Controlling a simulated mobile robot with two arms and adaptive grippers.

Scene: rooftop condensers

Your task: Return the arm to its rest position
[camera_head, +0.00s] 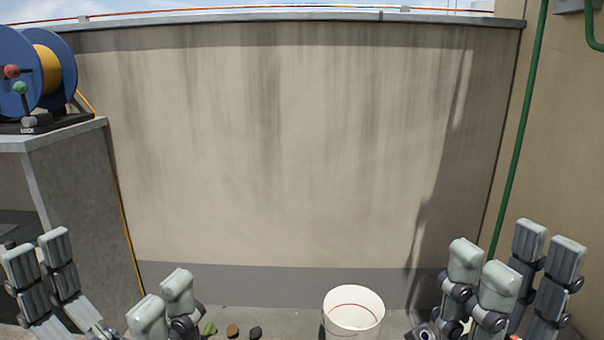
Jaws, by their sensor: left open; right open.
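My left gripper (100,278) is at the lower left, pointing up, with its grey ribbed fingers and pale fingers spread wide apart. It is open and nothing shows between its fingers. My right gripper (515,258) is at the lower right, also pointing up. It is open with a narrower gap and looks empty. Both grippers are low in the picture, one near each side. Most of both arms is outside the view.
A white bucket (352,312) stands left of my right gripper. Small green (210,329), brown (233,331) and dark (255,333) lumps lie on the floor. A grey cabinet (80,185) at left carries a blue reel (62,62). A stained wall (290,150) closes the back.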

